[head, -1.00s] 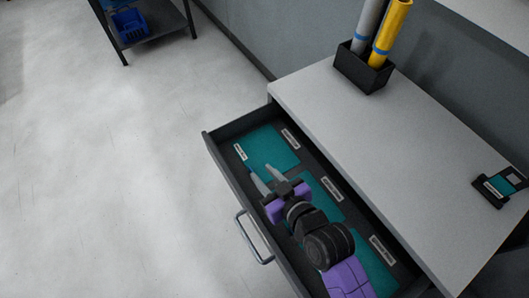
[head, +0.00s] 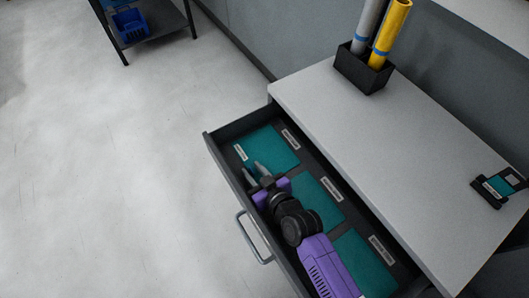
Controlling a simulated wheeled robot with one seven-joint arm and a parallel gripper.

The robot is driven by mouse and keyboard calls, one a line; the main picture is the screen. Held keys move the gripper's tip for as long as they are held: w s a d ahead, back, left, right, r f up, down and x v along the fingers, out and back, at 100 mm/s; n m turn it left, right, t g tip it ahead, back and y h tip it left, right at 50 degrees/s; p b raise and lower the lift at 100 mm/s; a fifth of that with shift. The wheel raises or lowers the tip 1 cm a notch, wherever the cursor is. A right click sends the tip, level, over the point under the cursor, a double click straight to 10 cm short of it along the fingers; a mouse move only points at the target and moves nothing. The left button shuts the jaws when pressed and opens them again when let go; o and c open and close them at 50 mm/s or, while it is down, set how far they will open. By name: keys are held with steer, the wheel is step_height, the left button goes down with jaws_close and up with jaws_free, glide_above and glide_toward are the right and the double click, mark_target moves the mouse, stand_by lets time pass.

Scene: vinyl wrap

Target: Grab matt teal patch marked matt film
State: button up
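Three flat teal patches lie in a row in the open dark drawer: a far one (head: 271,147), a middle one (head: 318,199) and a near one (head: 362,262). Each has a pale label beside it: far (head: 290,139), middle (head: 332,189), near (head: 382,249). The far patch also has a small label (head: 240,152) at its left edge. The print is too small to read, so I cannot tell which is matt film. My gripper (head: 256,171) is open and empty, its two fingertips over the near-left part of the far patch. My arm partly hides the middle and near patches.
The drawer (head: 224,171) has raised walls and a front handle (head: 252,238). The grey worktop (head: 385,140) is beside it, with a black holder (head: 362,73) of rolls and a small black stand (head: 490,193) with a teal piece. Open floor lies left.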

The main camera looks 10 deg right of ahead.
steer(key=shift+w, duration=0.1)
jaws_close()
stand_by(0.3)
